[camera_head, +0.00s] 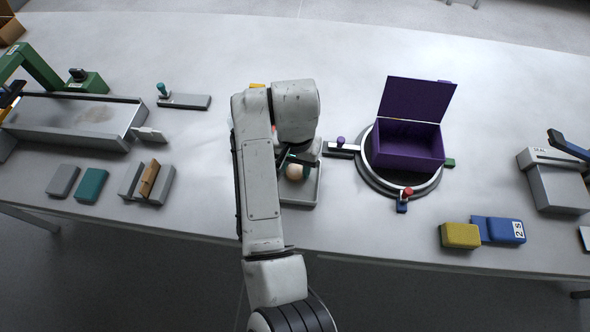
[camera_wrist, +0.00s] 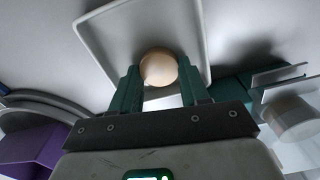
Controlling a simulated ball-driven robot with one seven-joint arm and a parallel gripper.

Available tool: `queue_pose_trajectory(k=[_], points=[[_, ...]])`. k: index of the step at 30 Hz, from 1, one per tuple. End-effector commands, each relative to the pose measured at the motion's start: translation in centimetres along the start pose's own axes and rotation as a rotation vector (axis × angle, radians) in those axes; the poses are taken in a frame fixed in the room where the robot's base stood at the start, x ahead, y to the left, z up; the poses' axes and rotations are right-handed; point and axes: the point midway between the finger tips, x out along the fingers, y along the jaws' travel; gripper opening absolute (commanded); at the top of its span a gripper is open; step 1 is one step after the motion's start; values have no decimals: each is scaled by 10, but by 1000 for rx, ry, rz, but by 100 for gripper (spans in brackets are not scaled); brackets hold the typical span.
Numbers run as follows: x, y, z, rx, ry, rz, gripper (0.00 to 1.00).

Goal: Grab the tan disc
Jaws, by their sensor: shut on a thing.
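The tan disc (camera_head: 295,172) shows as a pale round shape at my gripper (camera_head: 290,162), over a light grey tray (camera_head: 308,192) in the head view. In the wrist view the disc (camera_wrist: 159,68) sits between the tips of the two green fingers of my gripper (camera_wrist: 157,85). The gripper is shut on the disc. The tray (camera_wrist: 100,25) is behind it in the wrist view. I cannot tell whether the disc still touches the tray. My arm hides part of the tray in the head view.
An open purple box (camera_head: 408,150) stands on a round turntable (camera_head: 371,178) to the right. Yellow (camera_head: 460,235) and blue (camera_head: 506,231) blocks lie near the front edge. Grey and green (camera_head: 92,186) blocks and a low grey machine (camera_head: 75,118) are at left. The back middle is clear.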

Motion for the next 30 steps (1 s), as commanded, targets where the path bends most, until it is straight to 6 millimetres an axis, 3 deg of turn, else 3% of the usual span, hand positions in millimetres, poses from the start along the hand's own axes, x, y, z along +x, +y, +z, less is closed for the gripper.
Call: queue_pose_trajectory(k=[7, 17, 25, 30], points=[[0, 0, 0, 0, 0, 0, 14], [-4, 0, 0, 0, 1, -1, 14], [-30, 0, -1, 1, 2, -3, 14], [-58, -3, 21, -4, 3, -4, 14]])
